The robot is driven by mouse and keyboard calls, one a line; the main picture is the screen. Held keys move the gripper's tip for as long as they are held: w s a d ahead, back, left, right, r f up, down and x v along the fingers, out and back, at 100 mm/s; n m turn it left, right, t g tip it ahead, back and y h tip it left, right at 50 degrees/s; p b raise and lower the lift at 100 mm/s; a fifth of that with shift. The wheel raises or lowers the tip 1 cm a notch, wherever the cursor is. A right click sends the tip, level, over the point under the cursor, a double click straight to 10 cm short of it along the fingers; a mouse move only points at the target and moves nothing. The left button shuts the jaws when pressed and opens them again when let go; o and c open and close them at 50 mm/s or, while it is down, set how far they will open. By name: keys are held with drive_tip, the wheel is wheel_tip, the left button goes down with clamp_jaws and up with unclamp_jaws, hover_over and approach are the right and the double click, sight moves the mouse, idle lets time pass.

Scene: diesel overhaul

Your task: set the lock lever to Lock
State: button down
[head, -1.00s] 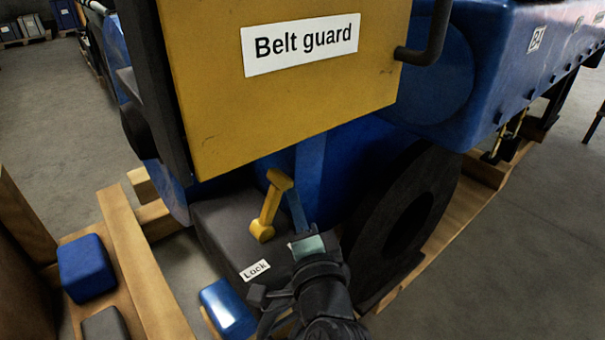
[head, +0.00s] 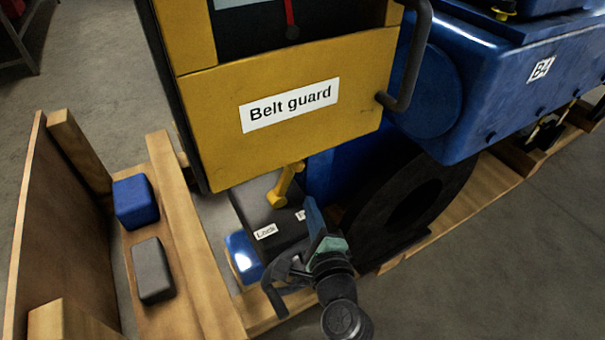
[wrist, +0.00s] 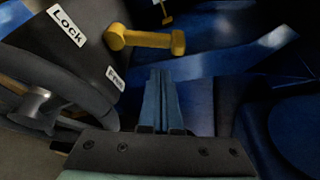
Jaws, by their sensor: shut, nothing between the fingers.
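The yellow lock lever (head: 288,184) stands on a dark grey box below the belt guard, and it also shows in the wrist view (wrist: 148,39). Its bar slants up and away from the "Lock" label (head: 266,231). In the wrist view the "Lock" label (wrist: 67,26) lies left of the lever's knob. A second label, apparently "Free" (wrist: 115,78), lies just below the knob there. My gripper (head: 309,203) is shut and empty. It is beside the lever, to its right and lower in the head view, with a visible gap. In the wrist view its blue fingers (wrist: 160,76) are together below the bar.
The yellow belt guard (head: 230,150) hangs directly above the lever. A dark wheel (head: 410,205) and blue engine body (head: 480,90) stand to the right. Blue (head: 135,202) and grey (head: 152,270) blocks lie on the wooden frame at left. Floor is clear at lower right.

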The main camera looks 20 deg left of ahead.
sight(286, 175)
drive_tip(key=b+x, duration=0.1)
drive_tip(key=x, duration=0.9)
drive_tip(key=shift+b, duration=0.4)
drive_tip(key=shift+r, duration=0.1)
drive_tip(key=s+a+n+b, duration=0.1)
drive_tip(key=b, duration=0.1)
drive_tip(key=s+a+n+t+b, duration=0.1)
drive_tip(key=n+b, duration=0.1)
drive_tip(key=shift+s+r+n+t+b, duration=0.3)
drive_tip(key=shift+r, duration=0.1)
drive_tip(key=s+a+n+b, duration=0.1)
drive_tip(key=n+b, duration=0.1)
drive_tip(key=s+a+n+y+b, duration=0.1)
drive_tip(key=n+b, duration=0.1)
drive_tip(key=b, duration=0.1)
drive_tip(key=s+n+t+b, duration=0.1)
drive_tip(key=n+b, duration=0.1)
drive_tip(key=b, duration=0.1)
drive_tip(key=shift+s+a+r+y, duration=0.15)
drive_tip(key=shift+s+a+y, duration=0.15)
drive_tip(key=shift+s+a, duration=0.1)
drive_tip(key=shift+a+b, duration=0.1)
drive_tip(key=shift+b, duration=0.25)
drive_tip(key=shift+s+a+n, duration=0.15)
drive_tip(key=shift+n, duration=0.15)
drive_tip(key=shift+s, duration=0.1)
